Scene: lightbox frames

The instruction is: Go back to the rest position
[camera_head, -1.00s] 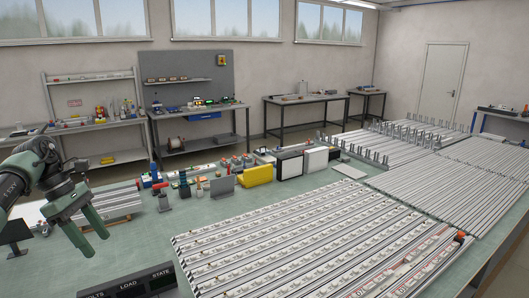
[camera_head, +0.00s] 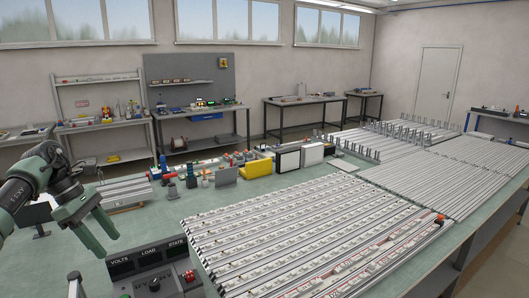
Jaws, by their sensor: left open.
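My left gripper (camera_head: 103,238) is at the left of the head view, above the green worktable (camera_head: 150,229). Its green fingers are apart with nothing between them, and they point down and to the right. The left arm comes in from the left edge. My right gripper does not clearly show; a small grey piece at the bottom left edge is too cut off to name.
A control box (camera_head: 150,270) labelled VOLTS, LOAD and STATE stands in front. Long light strips (camera_head: 310,235) cover the table's middle and right. A yellow block (camera_head: 255,169) and several small parts line the back. Bare green surface lies between gripper and strips.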

